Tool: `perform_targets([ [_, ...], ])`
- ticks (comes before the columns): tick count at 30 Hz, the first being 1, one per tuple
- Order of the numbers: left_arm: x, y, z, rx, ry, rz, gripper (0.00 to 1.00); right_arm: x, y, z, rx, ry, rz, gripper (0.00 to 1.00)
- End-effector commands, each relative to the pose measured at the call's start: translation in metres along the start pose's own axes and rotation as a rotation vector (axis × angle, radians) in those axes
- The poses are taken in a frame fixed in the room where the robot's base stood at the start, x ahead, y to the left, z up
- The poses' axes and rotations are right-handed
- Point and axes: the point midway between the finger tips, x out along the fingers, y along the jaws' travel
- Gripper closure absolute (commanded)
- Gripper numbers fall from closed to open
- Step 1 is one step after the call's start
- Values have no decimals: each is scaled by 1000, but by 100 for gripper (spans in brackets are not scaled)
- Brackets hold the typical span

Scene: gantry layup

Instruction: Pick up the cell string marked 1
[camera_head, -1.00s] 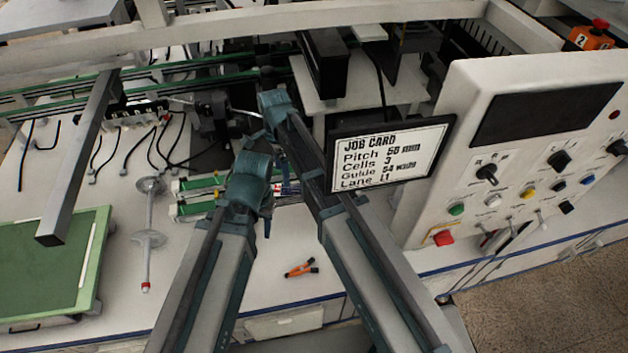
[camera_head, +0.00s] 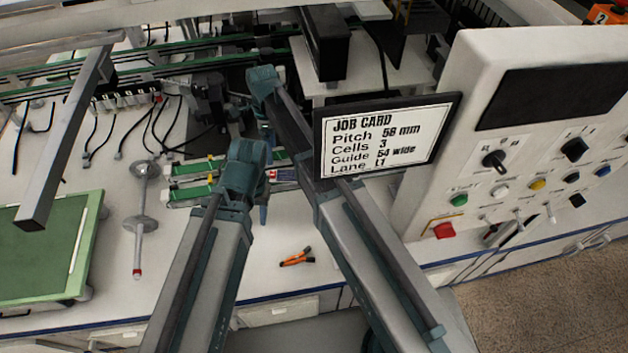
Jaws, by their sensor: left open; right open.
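I cannot make out a cell string marked 1. Short green-and-white rails (camera_head: 190,168) lie on the bench left of my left wrist, and small markings beside them are too small to read. My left gripper (camera_head: 263,212) hangs over the bench just right of these rails. It is open, and its fingers are small and seen edge-on. My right gripper (camera_head: 266,132) is farther back, beyond the left one. It is open and partly hidden by its own arm. I see nothing held in either gripper.
A job card (camera_head: 385,137) stands right of my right arm, before a control panel (camera_head: 545,150). Orange-handled pliers (camera_head: 297,257) lie on the bench between my arms. A green mat (camera_head: 45,255) and a grey spindle (camera_head: 140,225) are at left. Gantry rails cross the back.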

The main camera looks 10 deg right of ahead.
Motion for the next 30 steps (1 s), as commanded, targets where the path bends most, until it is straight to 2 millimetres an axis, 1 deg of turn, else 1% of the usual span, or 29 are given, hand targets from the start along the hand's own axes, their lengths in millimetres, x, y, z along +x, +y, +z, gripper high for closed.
perform_targets([
  [1,15,1,-1,0,0,0,56,15,0,0,0,0,0,18],
  [6,37,4,-2,0,0,0,56,37,0,0,-1,0,0,18],
  [9,43,4,-2,0,0,0,56,44,0,0,-1,0,0,18],
  [15,43,4,-2,0,0,0,56,43,0,0,-1,0,0,18],
  [19,48,5,-3,0,0,0,56,49,0,1,-1,0,0,18],
  [23,61,6,-4,0,0,0,56,62,-1,2,-1,0,0,18],
  [30,90,9,-5,0,0,0,56,91,-1,4,-1,0,-1,18],
])
